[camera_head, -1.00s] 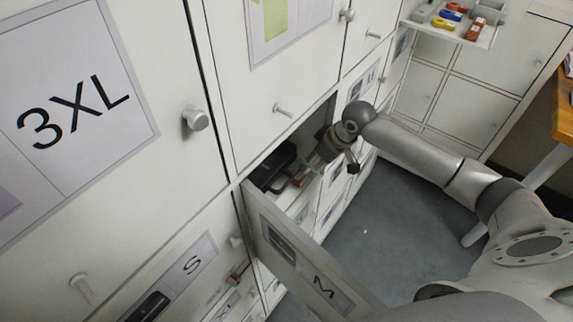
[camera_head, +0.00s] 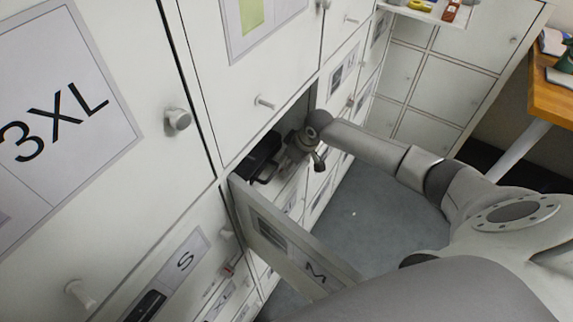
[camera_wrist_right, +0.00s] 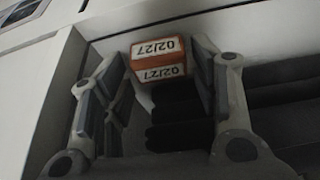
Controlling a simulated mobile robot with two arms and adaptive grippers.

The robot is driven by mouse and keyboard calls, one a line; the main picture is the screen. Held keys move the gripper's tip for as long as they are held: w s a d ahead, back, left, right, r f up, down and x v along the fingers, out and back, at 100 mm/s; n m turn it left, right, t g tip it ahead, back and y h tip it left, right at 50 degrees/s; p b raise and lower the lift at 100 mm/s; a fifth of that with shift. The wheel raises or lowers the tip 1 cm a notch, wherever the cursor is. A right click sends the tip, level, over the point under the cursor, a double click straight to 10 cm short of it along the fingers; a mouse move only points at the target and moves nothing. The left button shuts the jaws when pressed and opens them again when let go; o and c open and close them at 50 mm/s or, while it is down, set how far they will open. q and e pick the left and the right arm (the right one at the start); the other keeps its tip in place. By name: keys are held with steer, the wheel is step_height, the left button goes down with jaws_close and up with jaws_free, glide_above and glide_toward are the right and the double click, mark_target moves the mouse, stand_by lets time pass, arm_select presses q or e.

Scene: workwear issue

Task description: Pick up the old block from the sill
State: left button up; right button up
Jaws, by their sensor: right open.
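An orange block (camera_wrist_right: 158,62) with white "02/27" labels, upside down in the picture, shows in the right wrist view. It lies between the fingertips of my right gripper (camera_wrist_right: 161,73), which is open with visible room at the left finger. I cannot tell whether the right finger touches it. In the head view my right gripper (camera_head: 293,157) reaches into the opening above the pulled-out drawer marked M, and the block is hidden there. My left gripper is not in view.
A black case (camera_head: 261,156) stands in the opening just left of my right gripper. The drawer front marked M (camera_head: 285,238) sticks out below. Lockers with knobs line the left. A shelf with coloured items (camera_head: 432,10) is at the top; grey floor is clear at right.

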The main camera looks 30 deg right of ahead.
steer(key=shift+w+f, duration=0.15)
steer(key=shift+f, duration=0.25)
steer(key=c, duration=0.6)
